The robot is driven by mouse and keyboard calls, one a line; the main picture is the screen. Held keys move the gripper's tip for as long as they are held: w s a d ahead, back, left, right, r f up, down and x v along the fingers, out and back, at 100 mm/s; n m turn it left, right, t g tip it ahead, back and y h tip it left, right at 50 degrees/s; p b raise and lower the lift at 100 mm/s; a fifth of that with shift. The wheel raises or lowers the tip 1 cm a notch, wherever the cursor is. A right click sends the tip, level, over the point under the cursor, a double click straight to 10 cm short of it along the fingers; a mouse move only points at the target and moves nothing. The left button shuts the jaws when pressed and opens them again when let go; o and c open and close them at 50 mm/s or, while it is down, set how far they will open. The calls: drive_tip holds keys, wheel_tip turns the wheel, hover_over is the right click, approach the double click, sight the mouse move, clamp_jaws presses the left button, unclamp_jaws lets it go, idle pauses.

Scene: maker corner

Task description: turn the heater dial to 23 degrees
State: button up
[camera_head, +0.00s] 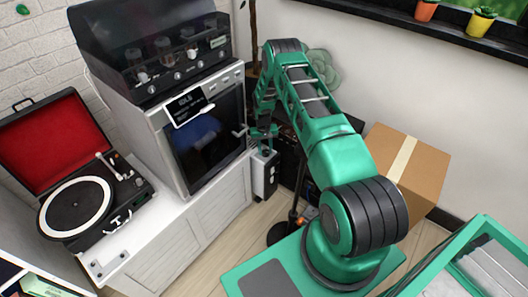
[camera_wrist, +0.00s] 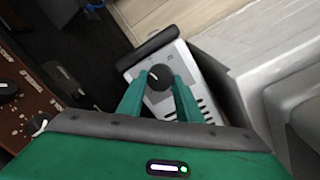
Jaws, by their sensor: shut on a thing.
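The heater (camera_wrist: 197,92) is a narrow, light-grey box with dark vents and a dark end piece in the wrist view. In the head view the heater (camera_head: 264,174) stands on the floor beside the white cabinet. Its round black dial (camera_wrist: 159,77) has a white pointer line; the scale marks are too small to read. My gripper (camera_wrist: 160,82) has its two green fingers shut on the dial, one on each side. In the head view my gripper (camera_head: 263,135) is above the top of the heater, and the dial is hidden there.
The white cabinet (camera_head: 205,222) with an oven-like machine (camera_head: 205,130) stands left of the heater. A dark box-like unit (camera_head: 290,165) is close on its right. A cardboard box (camera_head: 408,168) stands farther right. A thin black stand (camera_head: 281,232) rises in front.

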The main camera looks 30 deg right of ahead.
sight(265, 151)
drive_tip(key=m, duration=0.5)
drive_tip(key=shift+s+d+f+m, duration=0.1)
drive_tip(key=shift+s+f+m, duration=0.1)
drive_tip(key=shift+m, duration=0.1)
drive_tip(key=shift+m+g, duration=0.3)
drive_tip(key=shift+m, duration=2)
drive_tip(key=o, duration=1)
drive_tip(key=shift+o, duration=0.2)
drive_tip(key=shift+r, duration=0.1)
drive_tip(key=shift+w, duration=0.1)
drive_tip(key=shift+w+r, duration=0.1)
drive_tip(key=shift+r, duration=0.45)
wheel_tip(265, 151, up, 10)
drive_tip(key=shift+w+f, duration=0.2)
drive_tip(key=shift+w, duration=0.05)
